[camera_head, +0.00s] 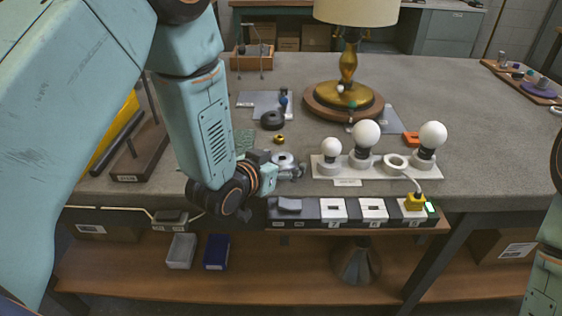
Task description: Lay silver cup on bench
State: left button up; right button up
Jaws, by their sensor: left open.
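A small silver round piece (283,158), which looks like the silver cup, is on or just above the grey bench (470,160), left of the bulb board. My left gripper (294,172) is open right beside it, at the bench's front part. The gripper partly hides the piece's lower side, and I cannot tell whether they touch. My right gripper is not in view; only part of my right arm shows at the right edge.
A white board (347,182) with several bulbs and a white ring stands right of the gripper. A lamp (347,70) on a round wooden base stands behind. A dark knob (272,120) and a brass piece (279,139) lie nearby. A switch strip (350,212) runs along the front edge.

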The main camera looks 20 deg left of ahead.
pick_arm(q)
jog(key=shift+s+r, duration=0.1)
jog(key=shift+s, duration=0.05)
jog(key=shift+r, duration=0.3)
jog(key=p+v, duration=0.2)
jog(key=v, duration=1)
jog(key=shift+f+p, duration=0.15)
jog(key=shift+p, duration=0.2)
jog(key=shift+a, duration=0.1)
dwell(2.5)
